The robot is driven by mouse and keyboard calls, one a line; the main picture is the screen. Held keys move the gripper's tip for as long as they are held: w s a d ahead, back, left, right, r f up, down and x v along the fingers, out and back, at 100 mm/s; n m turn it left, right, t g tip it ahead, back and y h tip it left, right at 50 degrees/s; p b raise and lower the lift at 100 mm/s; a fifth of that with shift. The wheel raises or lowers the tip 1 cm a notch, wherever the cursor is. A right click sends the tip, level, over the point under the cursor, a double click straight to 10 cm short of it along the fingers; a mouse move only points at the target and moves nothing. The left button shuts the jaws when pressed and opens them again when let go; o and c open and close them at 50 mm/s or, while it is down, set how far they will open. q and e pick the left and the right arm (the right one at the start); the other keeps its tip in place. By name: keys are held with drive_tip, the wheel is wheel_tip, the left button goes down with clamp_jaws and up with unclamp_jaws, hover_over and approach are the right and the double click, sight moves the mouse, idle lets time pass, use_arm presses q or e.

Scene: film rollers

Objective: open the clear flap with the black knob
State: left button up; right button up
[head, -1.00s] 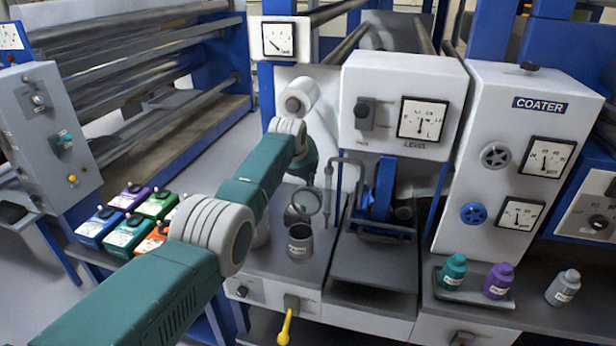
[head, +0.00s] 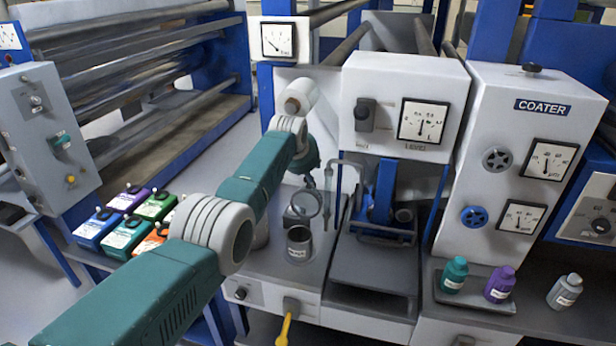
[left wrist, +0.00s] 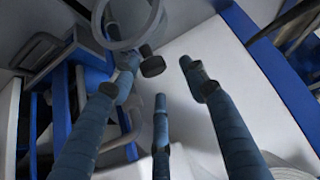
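The clear round flap (head: 306,203) stands tilted up by a grey labelled cup (head: 299,244) on the machine's bench. In the left wrist view, the clear flap (left wrist: 122,42) is at the top, with its black knob (left wrist: 152,66) at the rim. My left gripper (left wrist: 152,88) has its fingers spread, with the knob just beyond and between the fingertips; I see no contact. In the head view my left gripper (head: 326,178) is above the flap, partly hidden by its own arm. My right gripper is not in view.
A bent grey pipe (head: 345,163) and blue bracket (head: 380,190) stand just right of the gripper. Gauge boxes (head: 403,100) rise behind. Teal, purple and grey bottles (head: 498,284) stand at the right. A yellow-handled valve (head: 285,325) is below.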

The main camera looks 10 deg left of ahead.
use_arm(q)
drive_tip(key=shift+f, duration=0.25)
drive_tip(key=shift+s, duration=0.2)
drive_tip(key=shift+v, duration=0.8)
drive_tip(key=v, duration=1)
drive_tip(key=shift+r, duration=0.25)
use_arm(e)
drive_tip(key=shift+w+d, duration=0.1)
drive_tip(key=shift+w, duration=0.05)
use_arm(q)
drive_tip(key=shift+f, duration=0.1)
